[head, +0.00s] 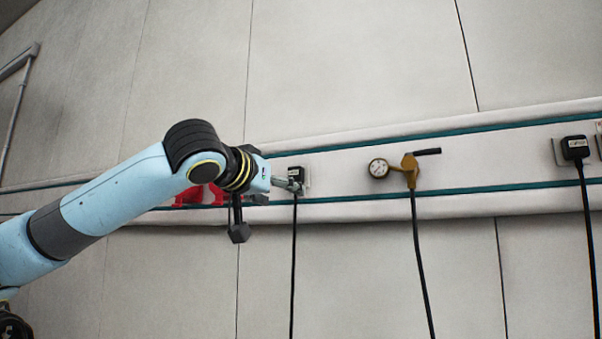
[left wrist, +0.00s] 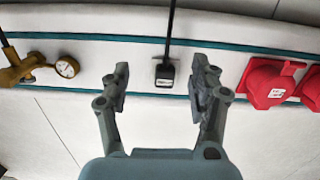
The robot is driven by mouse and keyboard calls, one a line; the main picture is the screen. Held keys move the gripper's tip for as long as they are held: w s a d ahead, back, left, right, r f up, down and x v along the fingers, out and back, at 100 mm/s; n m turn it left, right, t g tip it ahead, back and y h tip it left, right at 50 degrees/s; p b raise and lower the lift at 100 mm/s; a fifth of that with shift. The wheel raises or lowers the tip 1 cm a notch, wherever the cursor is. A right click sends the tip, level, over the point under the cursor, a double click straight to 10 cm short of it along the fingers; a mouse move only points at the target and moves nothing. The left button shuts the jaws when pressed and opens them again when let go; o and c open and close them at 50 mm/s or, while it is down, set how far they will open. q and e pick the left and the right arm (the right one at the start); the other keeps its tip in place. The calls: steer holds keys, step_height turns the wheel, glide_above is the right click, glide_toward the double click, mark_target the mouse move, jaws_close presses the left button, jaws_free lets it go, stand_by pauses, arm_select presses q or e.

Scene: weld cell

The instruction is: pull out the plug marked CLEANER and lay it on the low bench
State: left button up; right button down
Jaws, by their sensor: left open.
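A black plug (head: 296,173) with a small white label sits in a wall socket, its black cord hanging straight down. It also shows in the left wrist view (left wrist: 165,73), where the picture is upside down and the cord runs upward. A second black plug (head: 575,147) with a label sits in a socket at the far right. Both labels are too small to read. My left gripper (head: 291,186) is open at the first plug. In the left wrist view its fingertips (left wrist: 161,80) stand either side of the plug, with gaps on both sides. The low bench and my right gripper are not in view.
A brass valve (head: 410,171) with a round gauge (head: 378,168) and a hose is on the wall rail right of the plug. Red sockets (left wrist: 267,83) are on its other side, partly behind my arm in the head view. The wall below is mostly clear except for hanging cords.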

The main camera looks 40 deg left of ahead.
arm_select(q)
glide_toward(293, 174)
steer(key=shift+w+f+t+y+p, duration=0.3)
steer(key=shift+w+y, duration=0.1)
steer(key=p+x, duration=0.7)
steer(key=p, duration=0.1)
steer(key=shift+w+r+p, duration=0.1)
steer(key=shift+w+p, duration=0.3)
steer(key=shift+w+a, duration=0.25)
steer(key=shift+w, duration=0.3)
steer(key=shift+p, duration=0.3)
